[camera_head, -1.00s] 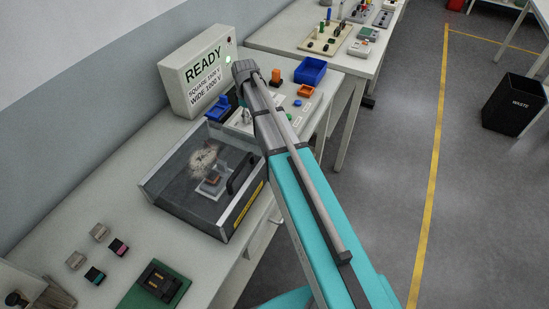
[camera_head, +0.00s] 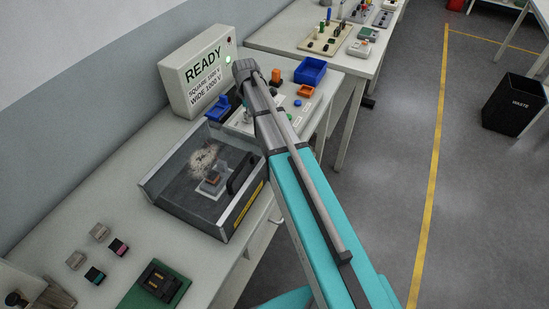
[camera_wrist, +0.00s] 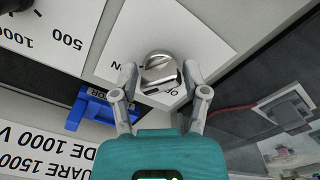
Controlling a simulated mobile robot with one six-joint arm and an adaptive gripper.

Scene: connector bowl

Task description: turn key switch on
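The key switch (camera_wrist: 160,68) is a round silver knob on a white label plate (camera_wrist: 185,35) in the wrist view. The plate carries upside-down lettering, partly covered, that seems to read ON at the left and OFF below the knob. My gripper (camera_wrist: 160,76) is open, with one finger on each side of the knob. Narrow gaps seem to show between fingers and knob; contact cannot be told for sure. In the head view my arm covers the switch and most of the gripper.
A READY display box (camera_head: 195,70) with a lit green lamp stands behind. A clear-lidded test chamber (camera_head: 205,180) is close by. A blue lever (camera_wrist: 92,108) lies left of my gripper in the wrist view. A blue bin (camera_head: 311,71) and an orange part (camera_head: 276,76) sit beyond my arm.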

